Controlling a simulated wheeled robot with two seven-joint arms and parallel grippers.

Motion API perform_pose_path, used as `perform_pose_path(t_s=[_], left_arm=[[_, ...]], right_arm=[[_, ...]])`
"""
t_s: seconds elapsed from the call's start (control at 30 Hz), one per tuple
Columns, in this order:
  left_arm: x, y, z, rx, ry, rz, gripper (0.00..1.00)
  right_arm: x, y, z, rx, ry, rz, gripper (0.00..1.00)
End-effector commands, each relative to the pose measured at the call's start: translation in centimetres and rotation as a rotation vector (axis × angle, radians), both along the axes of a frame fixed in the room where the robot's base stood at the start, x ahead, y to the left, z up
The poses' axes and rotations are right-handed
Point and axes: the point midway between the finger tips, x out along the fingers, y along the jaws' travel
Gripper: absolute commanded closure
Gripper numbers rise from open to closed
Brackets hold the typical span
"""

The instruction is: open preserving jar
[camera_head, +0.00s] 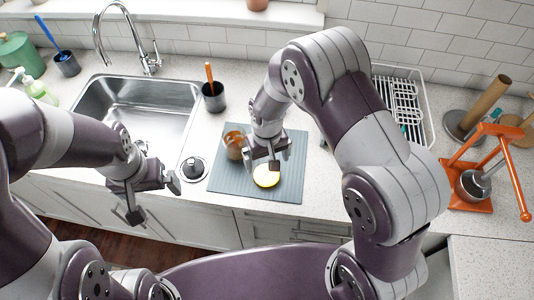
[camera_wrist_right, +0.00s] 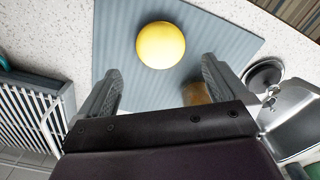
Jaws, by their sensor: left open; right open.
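An amber-brown jar (camera_head: 233,145) stands on the grey-blue mat (camera_head: 222,179), left of my right gripper. It shows partly behind that gripper in the right wrist view (camera_wrist_right: 196,92). A round yellow thing (camera_head: 266,176) that looks like a lid is on the mat near its front edge; it also shows in the right wrist view (camera_wrist_right: 161,45). I cannot tell if it lies loose. My right gripper (camera_head: 268,162) is open and empty above the mat, just behind the yellow thing. My left gripper (camera_head: 154,198) is open and empty in front of the counter, below the sink.
A steel sink (camera_head: 140,103) is at the left, with a black-knobbed round piece (camera_head: 194,167) beside the mat. A dark cup (camera_head: 214,98) with an orange handle stands behind. A white dish rack (camera_head: 408,93) and an orange stand (camera_head: 468,170) are to the right.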

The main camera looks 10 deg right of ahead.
Motion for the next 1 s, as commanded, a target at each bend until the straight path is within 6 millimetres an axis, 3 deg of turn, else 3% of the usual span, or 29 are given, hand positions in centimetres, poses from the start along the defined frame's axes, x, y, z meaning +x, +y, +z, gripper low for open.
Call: perform_pose_path(t_s=[0.13, 0.33, 0.43, 0.6, 0.7, 0.77, 0.93, 1.0], left_arm=[[0.0, 0.0, -1.1, 0.0, 0.0, 0.0, 0.0], [0.0, 0.0, -1.2, 0.0, 0.0, 0.0, 0.0], [0.0, 0.0, -1.1, 0.0, 0.0, 0.0, 0.0], [0.0, 0.0, -1.1, 0.0, 0.0, 0.0, 0.0], [0.0, 0.0, -1.1, 0.0, 0.0, 0.0, 0.0], [0.0, 0.0, -1.4, 0.0, -0.001, 0.0, 0.0], [0.0, 0.0, -5.9, 0.0, 0.0, 0.0, 0.0], [0.0, 0.0, -5.7, 0.0, 0.001, 0.0, 0.0]], right_arm=[[0.1, 0.0, 2.8, 0.001, -0.003, 0.0, 0.0], [0.0, 0.0, 4.5, 0.0, 0.0, 0.0, 0.0], [-0.7, -1.4, 5.9, 0.003, -0.012, -0.023, 0.0], [-5.8, -7.3, 10.6, 0.016, -0.075, -0.119, 0.0], [-9.1, -9.5, 11.8, 0.017, -0.103, -0.161, 0.0], [-10.4, -10.1, 11.9, 0.017, -0.114, -0.177, 0.0], [-11.4, -10.5, 7.5, 0.015, -0.116, -0.184, 0.0], [-11.3, -10.5, 7.7, 0.015, -0.116, -0.183, 0.0]])
